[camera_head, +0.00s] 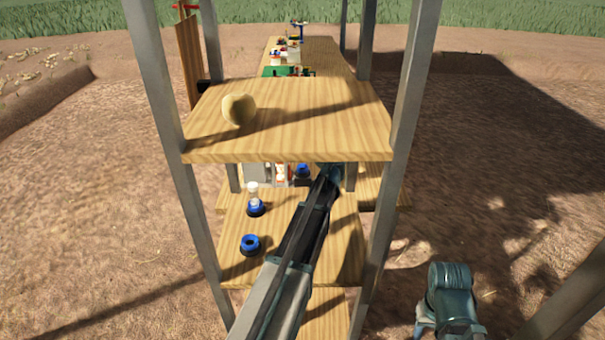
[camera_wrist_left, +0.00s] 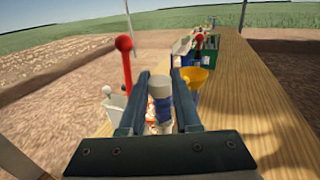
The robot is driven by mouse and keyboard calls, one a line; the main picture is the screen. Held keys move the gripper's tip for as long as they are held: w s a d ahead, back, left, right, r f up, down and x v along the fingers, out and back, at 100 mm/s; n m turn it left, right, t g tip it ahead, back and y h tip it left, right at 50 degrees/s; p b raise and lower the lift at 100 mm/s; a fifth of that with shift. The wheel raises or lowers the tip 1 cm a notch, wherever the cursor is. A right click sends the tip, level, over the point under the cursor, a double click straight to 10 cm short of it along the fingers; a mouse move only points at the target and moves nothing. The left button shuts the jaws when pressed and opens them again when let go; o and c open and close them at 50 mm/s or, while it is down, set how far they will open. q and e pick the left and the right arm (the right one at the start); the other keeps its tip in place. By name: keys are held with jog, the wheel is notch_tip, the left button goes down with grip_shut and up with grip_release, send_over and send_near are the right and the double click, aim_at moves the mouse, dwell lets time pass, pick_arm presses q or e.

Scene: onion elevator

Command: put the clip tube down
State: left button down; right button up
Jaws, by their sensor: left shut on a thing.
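My left gripper (camera_wrist_left: 160,82) is shut on a small upright tube with a blue and white top, which I take to be the clip tube (camera_wrist_left: 160,90). White and orange-red shows lower down between the fingers. In the head view my left arm reaches forward under the upper wooden shelf (camera_head: 350,135), and its fingertips and the held tube are hidden there. I cannot tell whether the tube's bottom touches a surface. My right gripper is not in view; only part of my right arm shows at the lower right.
A lower board (camera_head: 235,262) carries an empty blue ring (camera_head: 249,245) and a blue-based holder with a white piece (camera_head: 254,197). An onion (camera_head: 239,110) sits on the upper shelf. Beside the left gripper are a red-knobbed lever (camera_wrist_left: 124,44), a white container (camera_wrist_left: 113,103) and a yellow funnel (camera_wrist_left: 194,77).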

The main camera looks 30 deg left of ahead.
pick_arm(q)
jog(key=w+f+b, duration=0.1)
jog(key=f+b, duration=0.2)
jog(key=w+a+f+b, duration=0.1)
jog(key=f+b, duration=0.2)
jog(key=w+a+f+b, duration=0.1)
jog(key=f+b, duration=0.3)
dwell(0.7)
jog(key=shift+f+b, duration=0.35)
jog(key=shift+b, duration=0.05)
jog(key=c, duration=0.6)
grip_release()
jog(key=v, duration=1.2)
jog(key=shift+w+d+r+p, duration=0.1)
jog(key=shift+d+r+p, duration=0.05)
jog(key=shift+r+p, duration=0.25)
